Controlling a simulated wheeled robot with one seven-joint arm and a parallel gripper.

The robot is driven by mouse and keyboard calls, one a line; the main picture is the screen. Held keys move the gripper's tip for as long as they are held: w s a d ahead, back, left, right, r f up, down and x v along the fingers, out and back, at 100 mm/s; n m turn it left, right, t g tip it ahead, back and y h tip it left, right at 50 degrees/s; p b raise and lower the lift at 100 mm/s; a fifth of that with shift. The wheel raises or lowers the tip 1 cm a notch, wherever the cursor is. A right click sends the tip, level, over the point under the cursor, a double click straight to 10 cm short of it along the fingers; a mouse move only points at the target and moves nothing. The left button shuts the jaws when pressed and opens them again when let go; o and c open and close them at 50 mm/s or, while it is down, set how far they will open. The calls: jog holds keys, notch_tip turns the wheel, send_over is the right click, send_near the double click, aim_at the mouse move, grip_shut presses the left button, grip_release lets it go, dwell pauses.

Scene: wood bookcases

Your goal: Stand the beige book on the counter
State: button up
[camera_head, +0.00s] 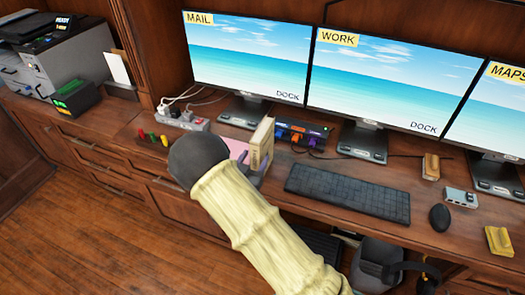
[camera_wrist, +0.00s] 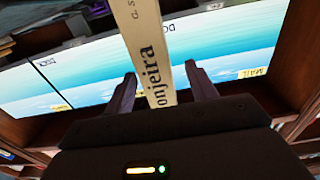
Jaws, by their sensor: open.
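The beige book (camera_head: 261,145) stands upright on the wooden counter (camera_head: 235,131), left of the keyboard. In the wrist view its spine (camera_wrist: 150,50) has dark lettering and lies between the two fingers of my gripper (camera_wrist: 162,88). The fingers are open, with a visible gap between the spine and the right finger; the left finger is close to it. In the head view my arm hides much of my gripper and the book's lower part. I cannot see the book's foot clearly.
Three monitors (camera_head: 245,55) line the back. A black device with cables (camera_head: 303,135) is close right of the book, and a keyboard (camera_head: 347,193) lies further right. A pink item (camera_head: 237,149) is just left of the book. A power strip (camera_head: 186,120) and printer (camera_head: 65,60) are further left.

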jog(key=p+x, duration=0.1)
jog(key=x, duration=0.4)
jog(key=shift+d, duration=0.2)
dwell(0.3)
grip_shut()
